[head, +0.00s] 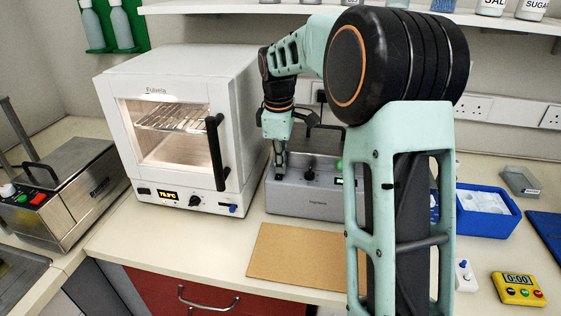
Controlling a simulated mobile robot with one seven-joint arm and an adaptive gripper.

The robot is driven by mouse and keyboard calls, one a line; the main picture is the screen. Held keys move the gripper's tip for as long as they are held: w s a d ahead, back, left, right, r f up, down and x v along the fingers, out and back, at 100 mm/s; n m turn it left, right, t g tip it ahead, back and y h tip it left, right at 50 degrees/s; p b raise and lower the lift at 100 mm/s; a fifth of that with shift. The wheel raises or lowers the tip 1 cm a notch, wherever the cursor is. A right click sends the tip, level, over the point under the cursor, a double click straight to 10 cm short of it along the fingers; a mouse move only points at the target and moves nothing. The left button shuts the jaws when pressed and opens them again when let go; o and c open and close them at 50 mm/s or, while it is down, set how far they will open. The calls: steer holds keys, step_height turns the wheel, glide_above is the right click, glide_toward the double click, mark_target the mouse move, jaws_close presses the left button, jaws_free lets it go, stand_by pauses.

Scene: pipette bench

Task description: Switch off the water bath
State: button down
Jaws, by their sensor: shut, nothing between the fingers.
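A low grey unit with a black knob, a small green display and a dark handle on top, which looks like the water bath (312,206), stands on the bench right of the white oven. Its knob (309,174) is on the sloped front panel. My gripper (280,172) is shut and empty, pointing down at the left end of that panel, left of the knob. I cannot tell whether the fingertips touch the panel. They hide what is behind them, so a switch there cannot be seen. My arm covers the unit's right part.
The white oven (225,85) with a black door handle stands close on the left. A steel unit (65,195) with coloured controls is at far left. A brown mat (295,262) lies in front. A blue tray (487,222) and yellow timer (517,290) are at right.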

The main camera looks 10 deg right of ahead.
steer(key=shift+f, duration=0.1)
steer(key=shift+s+b, duration=0.15)
steer(key=shift+b, duration=0.15)
steer(key=shift+s+a, duration=0.35)
steer(key=shift+s, duration=0.25)
step_height(320, 180, up, 12)
steer(key=s, duration=0.1)
steer(key=shift+a, duration=0.25)
